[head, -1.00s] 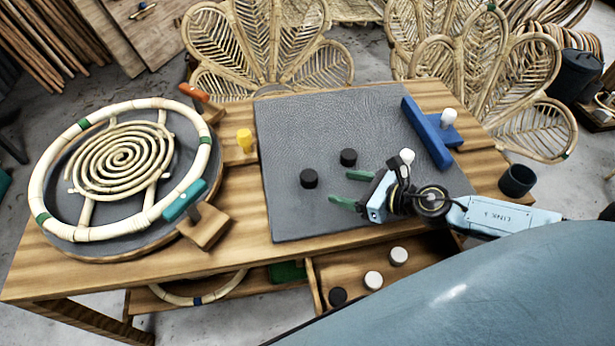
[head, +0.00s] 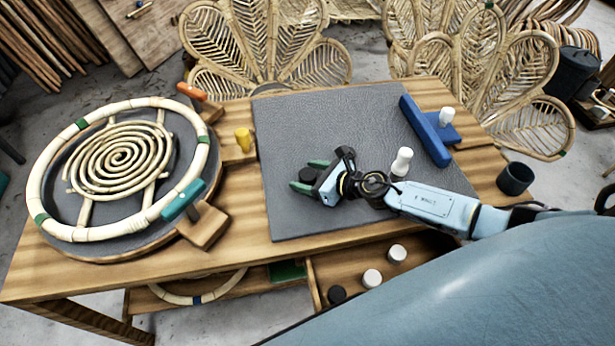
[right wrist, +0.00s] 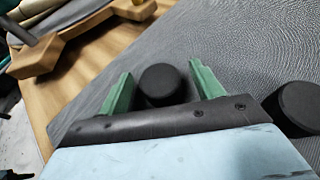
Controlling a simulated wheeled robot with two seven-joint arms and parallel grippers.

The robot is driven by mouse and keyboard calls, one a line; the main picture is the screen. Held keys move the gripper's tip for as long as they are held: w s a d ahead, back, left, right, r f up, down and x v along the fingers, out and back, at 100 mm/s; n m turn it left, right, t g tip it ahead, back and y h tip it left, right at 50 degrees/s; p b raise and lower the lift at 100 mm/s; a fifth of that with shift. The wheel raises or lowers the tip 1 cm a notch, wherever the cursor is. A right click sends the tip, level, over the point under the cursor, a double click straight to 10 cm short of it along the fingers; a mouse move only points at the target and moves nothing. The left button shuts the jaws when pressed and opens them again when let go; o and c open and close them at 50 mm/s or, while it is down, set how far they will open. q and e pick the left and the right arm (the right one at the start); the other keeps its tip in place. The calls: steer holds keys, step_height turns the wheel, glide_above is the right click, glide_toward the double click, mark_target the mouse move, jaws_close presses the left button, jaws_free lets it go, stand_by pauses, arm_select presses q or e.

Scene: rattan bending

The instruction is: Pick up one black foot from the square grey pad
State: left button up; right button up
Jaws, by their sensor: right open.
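My right gripper (head: 309,175) is open over the square grey pad (head: 330,115). One black foot (head: 307,174) sits on the pad between its two green fingers. In the right wrist view this black foot (right wrist: 160,84) stands between the fingers, with a gap on each side. A second black foot (right wrist: 298,105) stands on the pad outside the fingers, to the right in that view. In the head view my gripper largely hides that second foot. My left gripper is not in view.
A white peg-like piece (head: 402,161) stands near my right arm. A blue block (head: 426,131) lies at the pad's right edge, with a dark cup (head: 515,178) beyond. An open drawer (head: 350,265) below holds white and black feet. The rattan ring (head: 210,165) is at left.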

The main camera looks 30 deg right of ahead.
steer(key=c, duration=1)
steer(key=shift+r, duration=0.1)
